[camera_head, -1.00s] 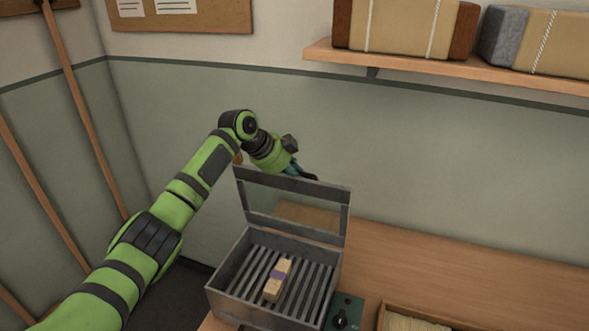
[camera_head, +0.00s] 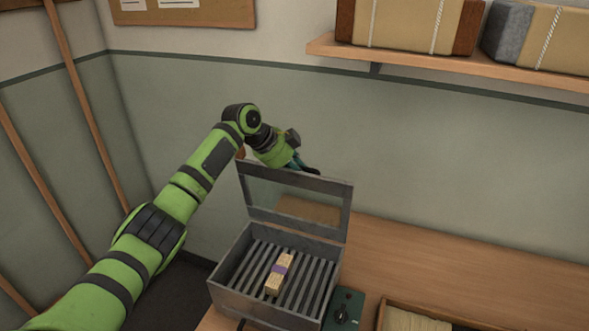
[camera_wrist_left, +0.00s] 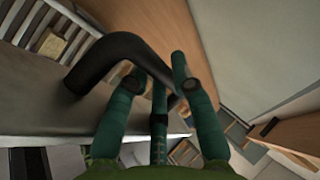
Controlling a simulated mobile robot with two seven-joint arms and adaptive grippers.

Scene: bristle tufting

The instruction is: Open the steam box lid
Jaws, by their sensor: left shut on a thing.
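The steam box (camera_head: 240,303) is a grey metal box with a slatted rack inside. Its lid (camera_head: 346,214), a grey frame around a clear pane, stands raised and nearly upright at the box's back edge. My left gripper (camera_head: 306,168) is at the top edge of the lid. In the left wrist view, its green fingers (camera_wrist_left: 160,85) are shut around a dark curved handle (camera_wrist_left: 125,48) on the lid. The exact finger contact is partly hidden. My right gripper is not in view.
A green control box with a knob (camera_head: 344,309) stands right of the steam box. A wooden tray (camera_head: 383,312) is at the lower right. The bench (camera_head: 440,270) behind is clear. A loaded shelf (camera_head: 450,70) hangs above.

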